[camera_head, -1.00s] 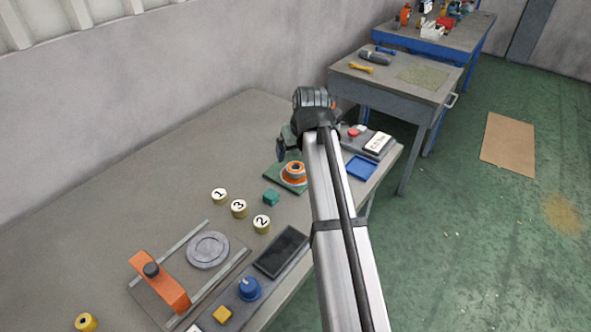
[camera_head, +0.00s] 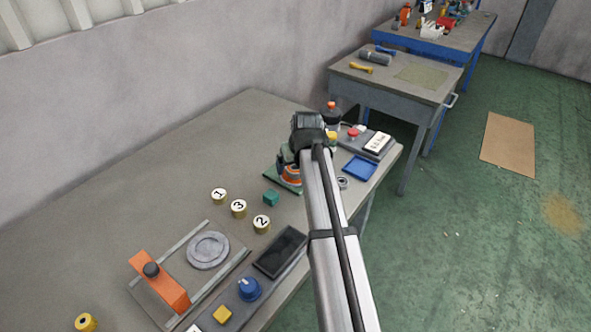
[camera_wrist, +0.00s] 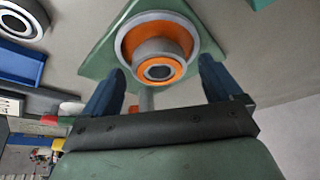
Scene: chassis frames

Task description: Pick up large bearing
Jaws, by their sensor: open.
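A round orange and grey stepped piece (camera_head: 291,174) with a central hole sits on a green square base (camera_head: 283,184); it fills the upper middle of the wrist view (camera_wrist: 158,50). A separate grey ring-shaped bearing (camera_head: 342,183) lies by the blue tray, and it shows cut off at the wrist view's top left (camera_wrist: 22,18). The frames do not settle which is the large bearing. My gripper (camera_wrist: 161,70) is open and empty, its blue fingers at either side of the orange piece's near edge. In the head view it hides part of that piece.
The blue tray (camera_head: 359,168) and a grey box with a red button (camera_head: 353,132) stand to the right. A dark bottle (camera_head: 332,119) stands behind my gripper. A teal cube (camera_head: 271,198) and numbered cylinders (camera_head: 239,208) lie to the left. The back left table is clear.

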